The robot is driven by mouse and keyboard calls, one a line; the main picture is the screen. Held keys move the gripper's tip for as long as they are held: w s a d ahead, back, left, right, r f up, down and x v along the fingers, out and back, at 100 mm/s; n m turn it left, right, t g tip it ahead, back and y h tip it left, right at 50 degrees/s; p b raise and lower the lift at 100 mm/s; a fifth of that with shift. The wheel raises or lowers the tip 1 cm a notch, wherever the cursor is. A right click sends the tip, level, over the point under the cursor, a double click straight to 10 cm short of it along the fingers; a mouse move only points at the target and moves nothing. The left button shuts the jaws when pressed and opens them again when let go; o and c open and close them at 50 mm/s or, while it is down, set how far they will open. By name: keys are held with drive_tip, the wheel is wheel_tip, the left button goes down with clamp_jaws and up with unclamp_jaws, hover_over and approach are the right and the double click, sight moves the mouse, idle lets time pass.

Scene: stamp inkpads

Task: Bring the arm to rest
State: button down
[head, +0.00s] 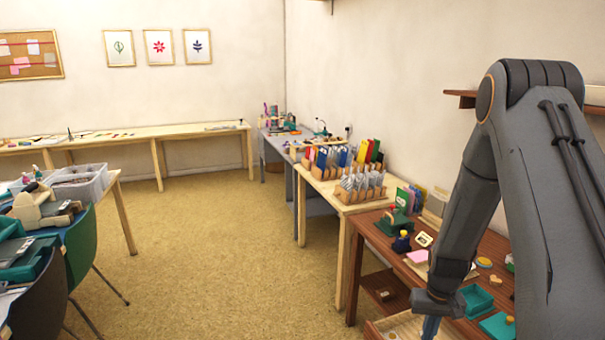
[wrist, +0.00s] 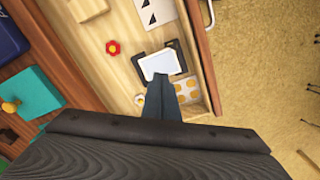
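My arm reaches down at the right of the head view, with my gripper (head: 430,327) low over an open wooden drawer (head: 400,328). In the wrist view the gripper (wrist: 163,82) points down into the drawer (wrist: 125,75). Its dark fingers appear together, with nothing seen between them. The fingertips overlap the near edge of a dark-framed pad with a pale face (wrist: 160,63); I cannot tell whether they touch it.
The brown desk (head: 400,262) above holds a teal tray (head: 477,300) and stamps. Open floor (head: 210,250) lies to the left.

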drive_tip(key=s+a+r+n+b, duration=0.1)
drive_tip(key=s+a+r, duration=0.1)
drive_tip(key=a+r, duration=0.35)
drive_tip(key=s+a+r, duration=0.3)
drive_tip(key=r, duration=0.5)
drive_tip(key=s+a+r+n+t+b, duration=0.1)
drive_tip(key=s+a+r, duration=0.5)
drive_tip(key=s, duration=0.4)
drive_tip(key=shift+a+r, duration=0.25)
drive_tip(key=shift+r, duration=0.45)
